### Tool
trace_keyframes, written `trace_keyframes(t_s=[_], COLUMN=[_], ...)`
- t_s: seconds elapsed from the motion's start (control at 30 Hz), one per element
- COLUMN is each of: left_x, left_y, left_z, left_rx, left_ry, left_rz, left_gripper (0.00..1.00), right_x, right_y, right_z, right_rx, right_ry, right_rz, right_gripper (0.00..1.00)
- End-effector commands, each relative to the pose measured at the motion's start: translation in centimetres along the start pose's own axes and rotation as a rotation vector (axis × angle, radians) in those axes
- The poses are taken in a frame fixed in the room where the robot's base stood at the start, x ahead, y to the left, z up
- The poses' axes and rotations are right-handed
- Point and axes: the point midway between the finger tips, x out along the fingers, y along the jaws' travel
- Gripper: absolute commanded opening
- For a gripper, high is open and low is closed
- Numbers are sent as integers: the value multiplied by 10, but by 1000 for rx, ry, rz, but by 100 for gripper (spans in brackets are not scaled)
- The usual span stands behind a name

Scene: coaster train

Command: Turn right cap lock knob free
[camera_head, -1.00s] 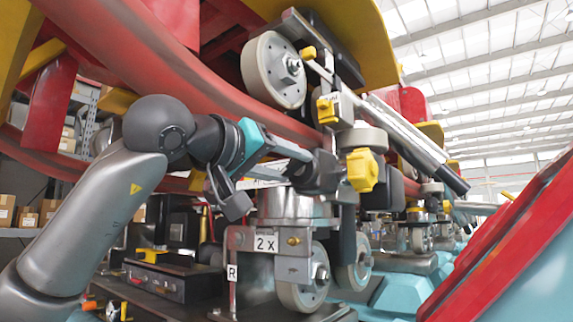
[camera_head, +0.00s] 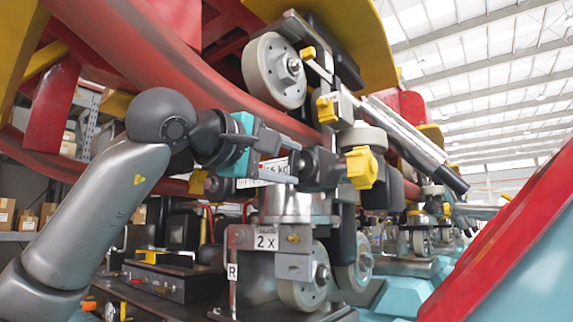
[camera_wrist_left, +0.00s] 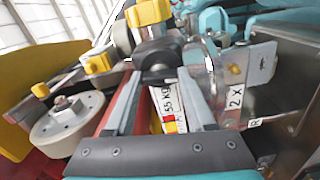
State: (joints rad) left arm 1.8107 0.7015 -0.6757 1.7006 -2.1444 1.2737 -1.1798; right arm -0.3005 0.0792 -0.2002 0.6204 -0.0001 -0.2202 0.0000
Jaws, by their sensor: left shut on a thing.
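My left gripper (camera_head: 300,167) reaches in from the left above the metal wheel carriage. It is shut on a dark knob (camera_head: 320,167), which also shows between the fingertips in the wrist view (camera_wrist_left: 158,52). The part of the knob between the fingers is partly hidden. A yellow lobed knob (camera_head: 361,168) sits just beyond the dark knob, on the same line; it shows at the top of the wrist view (camera_wrist_left: 148,12). My right gripper is in neither view.
Grey wheels (camera_head: 274,70) and a red rail (camera_head: 215,95) lie close above the arm. More yellow knobs (camera_head: 327,108) are above right. A "2 X" plate (camera_head: 266,238) is below. A red and light-blue body (camera_head: 500,245) rises at right.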

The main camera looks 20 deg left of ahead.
Motion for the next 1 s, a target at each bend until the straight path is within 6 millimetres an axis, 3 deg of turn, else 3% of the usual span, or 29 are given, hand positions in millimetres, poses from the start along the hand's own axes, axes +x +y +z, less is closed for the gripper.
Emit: trace_keyframes(t_s=[0.4, 0.9, 0.93, 1.0], left_x=[0, 0, 0, 0], left_y=[0, 0, 0, 0], left_z=[-1, -1, -1, -1], left_rx=[-164, -179, -179, -179], left_ry=[2, 2, 2, 2], left_rz=[1, 1, 1, 1], left_gripper=[0, 0, 57, 65], right_x=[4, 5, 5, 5], right_y=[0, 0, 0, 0], right_z=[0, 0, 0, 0], right_rx=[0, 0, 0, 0], right_ry=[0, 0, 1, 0], right_rz=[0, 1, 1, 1], right_gripper=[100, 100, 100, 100])
